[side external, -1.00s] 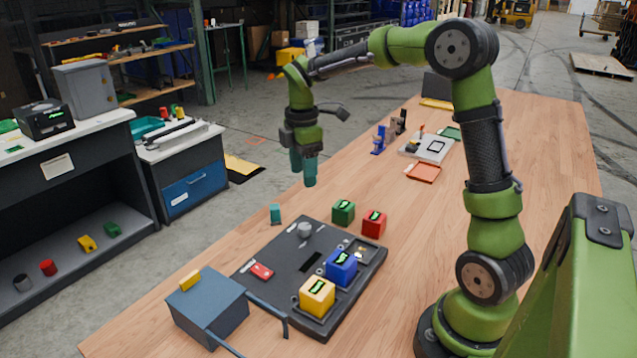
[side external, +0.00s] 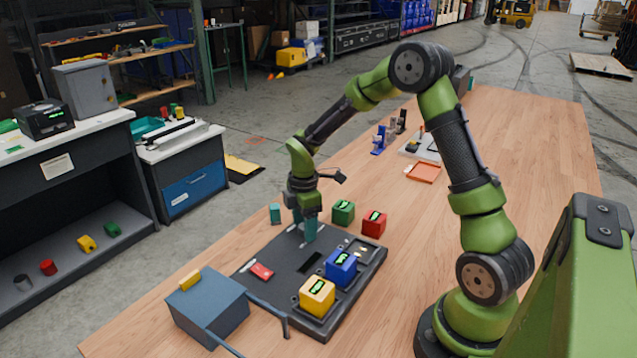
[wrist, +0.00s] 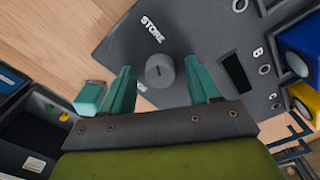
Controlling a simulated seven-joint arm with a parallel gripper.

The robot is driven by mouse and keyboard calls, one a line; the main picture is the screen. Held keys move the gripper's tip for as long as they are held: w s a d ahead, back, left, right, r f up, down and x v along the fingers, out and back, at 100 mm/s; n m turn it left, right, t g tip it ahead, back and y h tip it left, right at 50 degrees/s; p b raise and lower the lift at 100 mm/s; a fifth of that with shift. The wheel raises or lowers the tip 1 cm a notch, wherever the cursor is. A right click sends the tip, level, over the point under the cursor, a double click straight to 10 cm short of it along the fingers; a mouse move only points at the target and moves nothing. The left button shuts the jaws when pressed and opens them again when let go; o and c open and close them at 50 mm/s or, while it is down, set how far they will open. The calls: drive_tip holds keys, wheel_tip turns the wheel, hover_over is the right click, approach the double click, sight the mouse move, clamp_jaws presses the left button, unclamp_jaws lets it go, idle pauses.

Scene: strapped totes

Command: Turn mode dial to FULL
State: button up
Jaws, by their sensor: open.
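The mode dial is a round grey knob (wrist: 160,71) with a slot mark, on the dark panel (wrist: 200,30). In the wrist view the word STORE is printed on the panel above and left of it; another label below it is mostly hidden by a finger. My gripper (wrist: 163,85) is open, with one teal finger on each side of the dial. I cannot tell whether the fingers touch it. In the side view my gripper (side external: 308,235) points down over the panel (side external: 290,275) and hides the dial.
On the panel sit a blue block (side external: 341,268), a yellow block (side external: 317,297) and a red switch (side external: 262,271). Green (side external: 343,213) and red (side external: 374,223) blocks and a small teal block (side external: 275,214) stand behind it. A blue-grey box (side external: 208,310) is at the front left.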

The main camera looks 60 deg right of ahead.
drive_tip(key=c, duration=1)
drive_tip(key=shift+c, duration=0.2)
drive_tip(key=m, duration=0.5)
drive_tip(key=shift+m, duration=0.4)
drive_tip(key=m, duration=1.2)
drive_tip(key=shift+m, duration=0.3)
drive_tip(key=m, duration=0.5)
drive_tip(key=shift+m, duration=0.4)
